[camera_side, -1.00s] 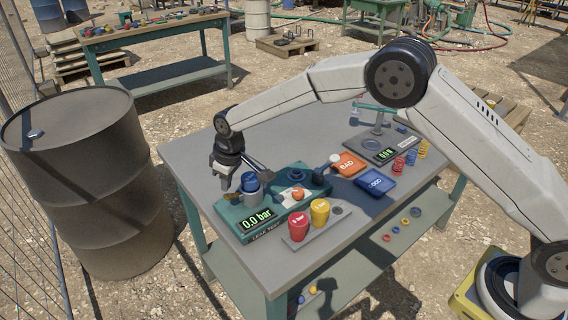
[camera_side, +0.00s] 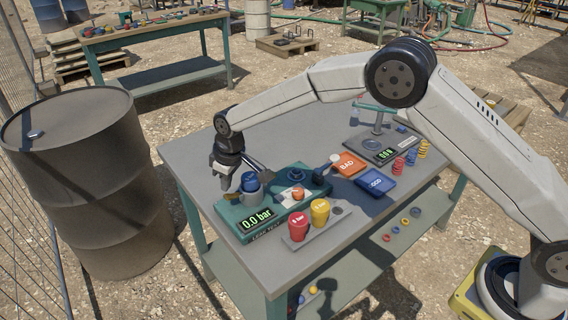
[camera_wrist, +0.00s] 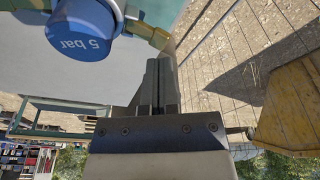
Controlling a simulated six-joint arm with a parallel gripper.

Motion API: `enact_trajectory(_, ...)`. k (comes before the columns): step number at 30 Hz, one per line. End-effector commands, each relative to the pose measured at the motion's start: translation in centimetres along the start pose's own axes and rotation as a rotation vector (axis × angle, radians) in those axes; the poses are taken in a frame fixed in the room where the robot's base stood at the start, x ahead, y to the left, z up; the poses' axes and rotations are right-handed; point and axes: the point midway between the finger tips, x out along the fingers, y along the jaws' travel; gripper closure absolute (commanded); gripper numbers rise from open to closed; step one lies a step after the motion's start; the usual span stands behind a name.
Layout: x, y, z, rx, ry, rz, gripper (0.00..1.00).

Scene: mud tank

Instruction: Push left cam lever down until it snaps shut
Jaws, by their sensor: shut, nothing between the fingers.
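The green leak-test unit (camera_side: 289,213) stands on the table and its display reads 0.0 bar. A blue cap (camera_side: 250,183) sits on its left fitting; in the wrist view the cap (camera_wrist: 85,28) reads "5 bar". A brass-coloured lever arm (camera_wrist: 147,33) sticks out from the cap's right side in the wrist view, and part of another shows at its upper left. My gripper (camera_side: 227,186) is beside the cap, on its left in the side view. Its fingers (camera_wrist: 161,64) are shut and empty, their tips close to the brass arm. I cannot tell whether they touch.
A red cup (camera_side: 298,226) and a yellow cup (camera_side: 320,212) stand in a grey holder in front of the unit. An orange BAD tray (camera_side: 348,164) and a blue tray (camera_side: 375,181) lie to the right. A scale (camera_side: 378,150) stands behind them. The table's left rear is clear.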

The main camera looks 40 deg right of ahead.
Motion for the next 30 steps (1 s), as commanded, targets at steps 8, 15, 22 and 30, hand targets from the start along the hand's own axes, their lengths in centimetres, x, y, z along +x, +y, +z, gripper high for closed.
enact_trajectory(8, 0.00, 0.00, 0.00, 0.000, 0.000, 0.000, 1.00)
enact_trajectory(15, 0.01, 0.00, 0.00, 0.000, 0.000, 0.000, 1.00)
enact_trajectory(22, 0.28, 0.00, 0.06, 0.000, 0.000, 0.000, 1.00)
enact_trajectory(30, 0.73, 0.00, 0.15, 0.000, 0.000, 0.000, 1.00)
